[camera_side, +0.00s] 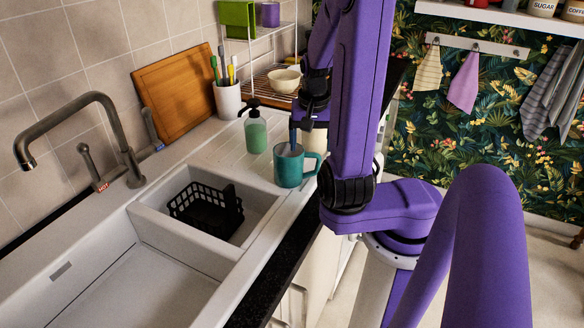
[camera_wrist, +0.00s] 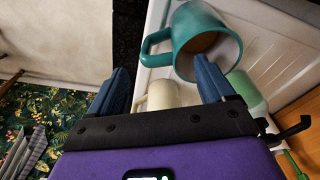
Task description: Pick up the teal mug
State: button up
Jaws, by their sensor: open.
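The teal mug (camera_side: 288,172) stands upright on the white drainboard beside the sink in the side view, with its handle to the right. In the wrist view the mug (camera_wrist: 192,24) is at the upper right, with its handle (camera_wrist: 152,46) towards the space between the fingers. My gripper (camera_wrist: 162,76) is open with nothing held. Its right blue finger overlaps the mug's rim in the wrist view. In the side view a blue finger (camera_side: 293,136) points down at the mug's mouth. Whether it touches or is inside the mug I cannot tell. The other finger is hidden there.
A green soap bottle (camera_side: 255,133) stands close behind the mug. A cream cup (camera_wrist: 162,95) lies beyond the fingers in the wrist view. The sink holds a black basket (camera_side: 200,210). A utensil pot (camera_side: 228,100) and dish rack (camera_side: 270,78) stand behind. A dark counter edge is at right.

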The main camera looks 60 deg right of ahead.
aim_at(313, 154)
jog(key=shift+s+d+f, duration=0.1)
jog(key=shift+d+f, duration=0.05)
jog(key=shift+f, duration=1.25)
jog(key=shift+d+f, duration=0.15)
jog(key=shift+f, duration=1.2)
jog(key=c, duration=1.5)
